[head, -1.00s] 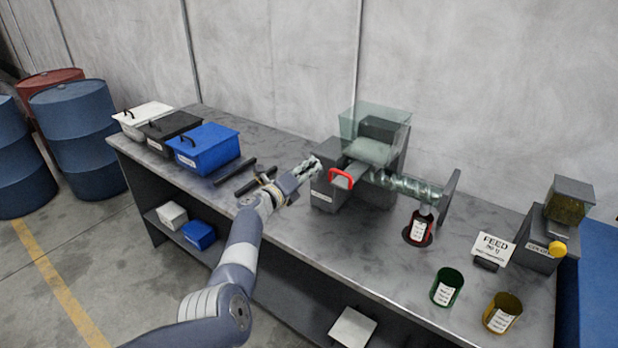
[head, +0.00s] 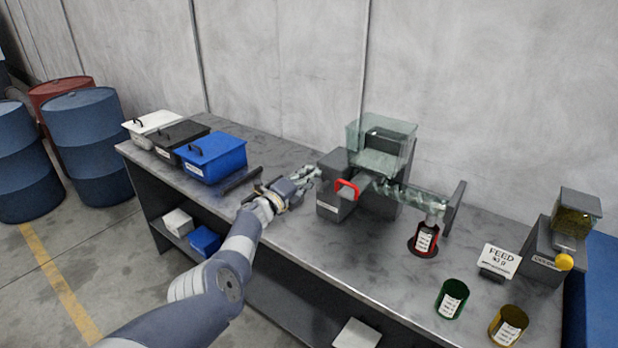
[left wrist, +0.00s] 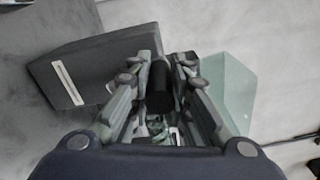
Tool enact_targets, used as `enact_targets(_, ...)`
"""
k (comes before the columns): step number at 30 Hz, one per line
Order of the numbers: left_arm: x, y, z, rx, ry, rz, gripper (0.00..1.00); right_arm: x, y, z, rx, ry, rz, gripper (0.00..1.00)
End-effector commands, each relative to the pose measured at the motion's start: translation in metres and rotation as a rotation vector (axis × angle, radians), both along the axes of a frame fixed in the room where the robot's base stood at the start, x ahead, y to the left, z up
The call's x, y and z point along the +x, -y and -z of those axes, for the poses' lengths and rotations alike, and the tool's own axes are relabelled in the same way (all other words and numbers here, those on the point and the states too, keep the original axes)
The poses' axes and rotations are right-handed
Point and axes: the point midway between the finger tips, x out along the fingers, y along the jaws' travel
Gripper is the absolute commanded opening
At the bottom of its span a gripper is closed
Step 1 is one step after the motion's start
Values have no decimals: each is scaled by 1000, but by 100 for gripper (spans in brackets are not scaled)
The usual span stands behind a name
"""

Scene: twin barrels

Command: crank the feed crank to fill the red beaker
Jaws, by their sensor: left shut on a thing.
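The feed machine (head: 335,200) is a grey housing with a clear hopper (head: 385,140), a red handle (head: 347,187) and a clear screw tube (head: 415,198). The red beaker (head: 425,238), with a white label, stands under the tube's right end; its fill level is hard to tell. My left gripper (head: 308,177) is at the machine's left side. In the left wrist view it is shut on a dark cylindrical grip (left wrist: 159,88), the feed crank's handle, between its fingers. The rest of the crank is mostly hidden by the fingers. My right gripper is out of view.
A green beaker (head: 451,298) and a yellow beaker (head: 508,325) stand at the front right. A FEED card (head: 500,260) and a smaller dispenser (head: 553,245) are beyond. White, black and blue (head: 210,158) boxes line the bench's left; a dark bar (head: 242,180) lies near my arm.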

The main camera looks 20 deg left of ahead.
Motion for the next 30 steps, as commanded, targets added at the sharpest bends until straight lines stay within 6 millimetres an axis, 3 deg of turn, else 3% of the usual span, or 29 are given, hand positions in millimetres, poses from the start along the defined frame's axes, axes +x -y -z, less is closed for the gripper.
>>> enact_targets(5,0,-1,2,2,-3,-2,0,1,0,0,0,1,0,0)
enact_targets(6,-1,-1,3,2,-3,-2,22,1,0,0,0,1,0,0)
enact_targets(8,-1,-1,3,3,-4,-1,36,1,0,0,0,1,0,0)
enact_targets(9,-1,-1,3,3,-4,-1,38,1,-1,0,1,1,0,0)
enact_targets(30,-7,-5,3,6,-1,-3,40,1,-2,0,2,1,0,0)
